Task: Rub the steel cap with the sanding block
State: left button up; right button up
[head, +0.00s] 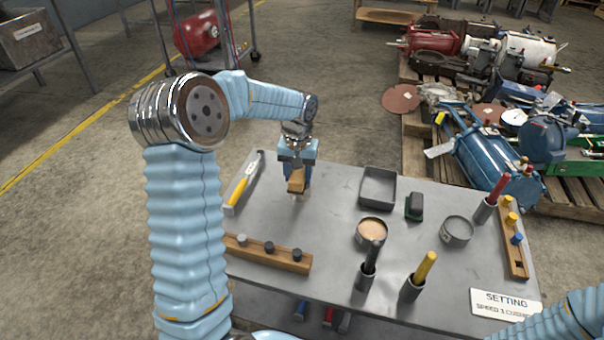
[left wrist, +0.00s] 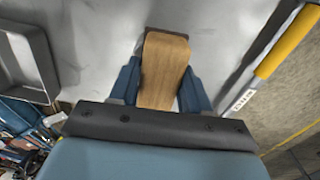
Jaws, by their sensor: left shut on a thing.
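My left gripper (head: 297,170) is shut on a wooden block, likely the sanding block (head: 296,184), held over the back left of the grey table. In the left wrist view the block (left wrist: 163,70) sits between the blue fingers, with a dark edge at its far end. A small pale patch shows just below it; I cannot tell whether the block touches the table. A wooden rack (head: 280,259) at the front left bears three dark or grey caps (head: 269,247); I cannot tell which is the steel cap. My right gripper is out of view.
A yellow-handled tool (head: 239,187) lies left of the gripper. A grey tray (head: 378,188), a round dish with tan contents (head: 371,230), a green-and-black block (head: 414,207), an empty round dish (head: 456,230) and upright handles in cups (head: 415,288) occupy the middle and right.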

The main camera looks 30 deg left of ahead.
pick_arm(q)
jog(key=shift+s+a+f, duration=0.1)
jog(key=shift+a, duration=0.15)
jog(key=shift+d, duration=0.15)
jog(key=shift+w+d, duration=0.25)
jog(key=shift+d, duration=0.5)
jog(key=shift+s+a, duration=0.25)
jog(key=shift+a, duration=0.6)
jog(key=shift+d, duration=0.1)
